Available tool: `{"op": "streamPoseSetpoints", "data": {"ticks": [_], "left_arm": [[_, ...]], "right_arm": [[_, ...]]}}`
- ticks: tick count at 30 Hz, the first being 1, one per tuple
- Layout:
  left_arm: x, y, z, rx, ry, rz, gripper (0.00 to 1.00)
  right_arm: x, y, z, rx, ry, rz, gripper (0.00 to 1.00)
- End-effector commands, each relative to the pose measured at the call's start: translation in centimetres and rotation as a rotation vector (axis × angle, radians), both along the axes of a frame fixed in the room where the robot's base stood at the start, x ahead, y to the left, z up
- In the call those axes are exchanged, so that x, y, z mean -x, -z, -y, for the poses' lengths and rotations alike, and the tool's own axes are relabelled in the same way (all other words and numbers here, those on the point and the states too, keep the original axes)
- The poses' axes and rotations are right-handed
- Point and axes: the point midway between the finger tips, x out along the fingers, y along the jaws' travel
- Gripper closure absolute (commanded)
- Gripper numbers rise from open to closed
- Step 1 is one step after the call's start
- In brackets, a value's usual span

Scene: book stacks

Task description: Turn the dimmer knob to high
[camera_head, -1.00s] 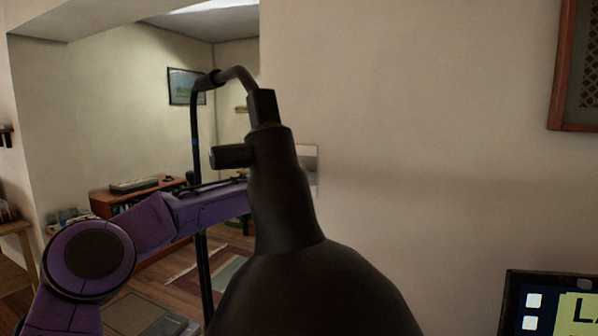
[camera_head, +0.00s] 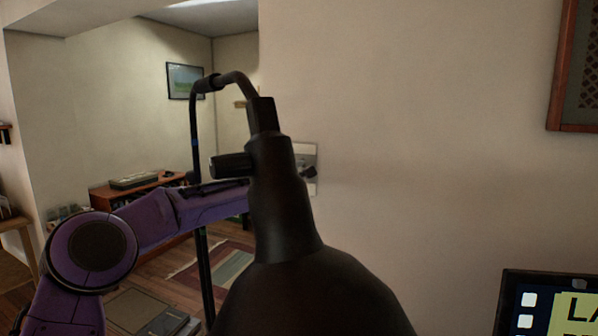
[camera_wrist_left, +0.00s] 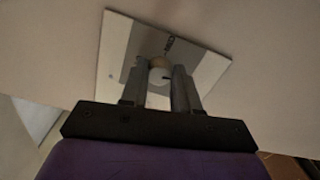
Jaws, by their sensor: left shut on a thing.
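The dimmer's wall plate (camera_wrist_left: 206,72) is a pale square with a grey area in its middle, seen in the left wrist view. The round dimmer knob (camera_wrist_left: 158,62) sits between the fingers of my left gripper (camera_wrist_left: 160,75), which is shut on it. A dark mark shows just above the knob. In the head view the plate (camera_head: 311,160) shows at the wall behind a black lamp, and a dark fingertip of my left gripper (camera_head: 309,172) reaches it. The lamp hides most of the gripper and the knob. My right gripper is not in view.
A black lamp (camera_head: 285,205) with a bent arm stands large in the foreground. A dark-framed panel (camera_head: 545,305) with a yellow note is at the lower right. A wooden frame (camera_head: 560,65) hangs at upper right. Bare wall lies between.

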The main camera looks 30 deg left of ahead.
Motion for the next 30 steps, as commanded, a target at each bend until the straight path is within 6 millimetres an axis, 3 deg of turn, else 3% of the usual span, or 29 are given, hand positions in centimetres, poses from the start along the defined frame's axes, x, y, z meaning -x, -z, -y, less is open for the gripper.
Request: {"op": "streamPoseSetpoints", "data": {"ticks": [12, 28, 29, 30], "left_arm": [[0.01, 0.00, 0.02, -0.175, 0.000, -0.009, 1.00], [0.00, 0.03, 0.02, -0.197, 0.000, -0.011, 1.00], [0.00, 0.03, 0.02, -0.197, 0.000, -0.011, 0.67], [0.00, 0.04, 0.02, -0.197, 0.000, -0.011, 0.53]], "right_arm": [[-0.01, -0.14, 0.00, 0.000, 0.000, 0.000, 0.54], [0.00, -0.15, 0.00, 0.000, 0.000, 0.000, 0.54], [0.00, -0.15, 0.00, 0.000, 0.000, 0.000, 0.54], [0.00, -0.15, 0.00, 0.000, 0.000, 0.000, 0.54]]}}
